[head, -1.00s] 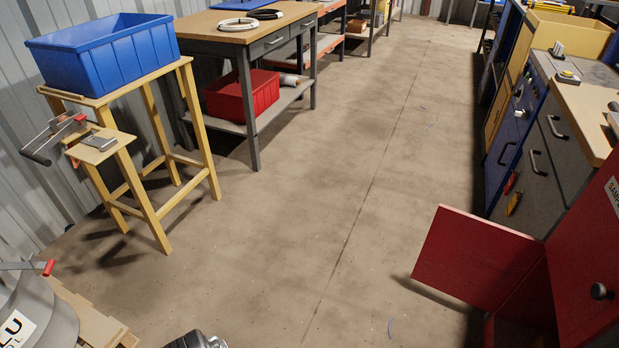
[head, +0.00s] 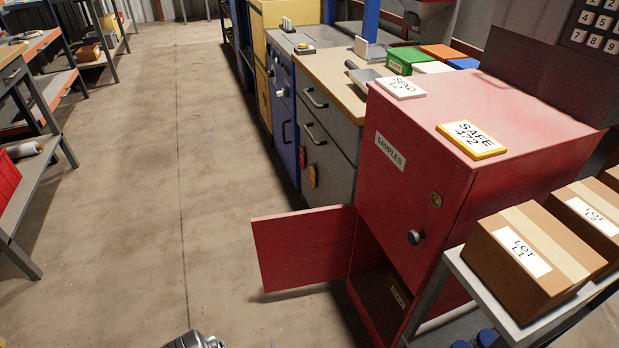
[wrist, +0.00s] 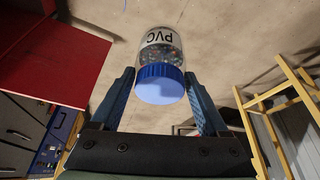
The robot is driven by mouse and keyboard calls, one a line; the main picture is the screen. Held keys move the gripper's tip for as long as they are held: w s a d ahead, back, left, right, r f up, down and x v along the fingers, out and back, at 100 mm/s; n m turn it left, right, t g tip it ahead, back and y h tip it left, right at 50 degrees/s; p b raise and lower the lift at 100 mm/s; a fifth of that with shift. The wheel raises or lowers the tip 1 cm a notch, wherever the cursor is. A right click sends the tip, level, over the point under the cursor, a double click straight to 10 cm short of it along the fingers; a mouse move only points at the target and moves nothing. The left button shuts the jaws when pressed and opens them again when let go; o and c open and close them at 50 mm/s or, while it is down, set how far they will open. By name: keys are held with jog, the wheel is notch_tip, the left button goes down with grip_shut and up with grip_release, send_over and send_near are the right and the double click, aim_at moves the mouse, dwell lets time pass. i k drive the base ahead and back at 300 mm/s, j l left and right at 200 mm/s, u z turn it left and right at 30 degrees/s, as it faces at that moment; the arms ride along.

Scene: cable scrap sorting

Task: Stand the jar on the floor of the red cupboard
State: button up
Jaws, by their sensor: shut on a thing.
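In the wrist view my gripper (wrist: 159,78) is shut on a clear jar (wrist: 160,52) with a blue lid and a white "PVC" label. The jar holds small mixed bits, and its lid faces the camera. The red cupboard (head: 415,190) labelled "SAMPLES" stands right of centre in the head view. Its lower door (head: 305,247) is swung open to the left, and the upper front with a dark knob is closed. The lower compartment is dark inside, and its floor is mostly hidden. In the wrist view a red panel (wrist: 50,45) shows at upper left. The jar is not visible in the head view.
Inside the lower compartment is a brown labelled object (head: 398,292). A cart (head: 470,275) with cardboard boxes (head: 535,250) stands close at the cupboard's right. Grey drawers (head: 325,135) stand beyond it. The concrete floor (head: 150,200) left of the open door is clear.

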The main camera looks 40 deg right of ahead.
aim_at(377, 295)
jog(key=i+j+z, duration=0.1)
jog(key=z, duration=0.4)
jog(key=i+j+z, duration=0.15)
jog(key=z, duration=0.3)
jog(key=i+j+z, duration=0.15)
jog(key=z, duration=0.35)
